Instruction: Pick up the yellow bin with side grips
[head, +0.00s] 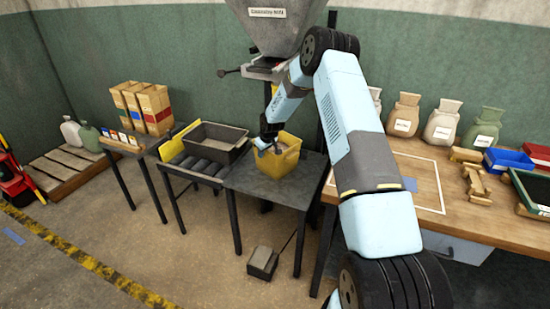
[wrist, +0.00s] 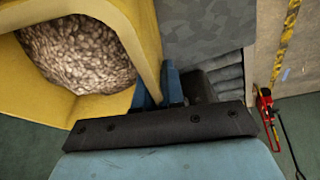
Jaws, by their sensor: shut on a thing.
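The yellow bin (head: 279,163) stands upright on the dark metal table (head: 247,184), below the grey hopper (head: 270,30). In the wrist view the bin (wrist: 135,25) fills the upper left and holds pale grain (wrist: 78,52). My gripper (head: 263,143) is at the bin's left side in the head view. In the wrist view my gripper's blue fingers (wrist: 159,88) are on either side of the bin's near side wall, shut on it. The exact shape of the side grip is hidden between the fingers. I cannot tell whether the bin's base is clear of the table.
A dark open tray (head: 214,139) sits on the roller stand to the left. A wooden workbench (head: 400,190) with sacks and small bins stands to the right. A foot pedal (head: 262,262) lies on the floor. The floor at front left is free.

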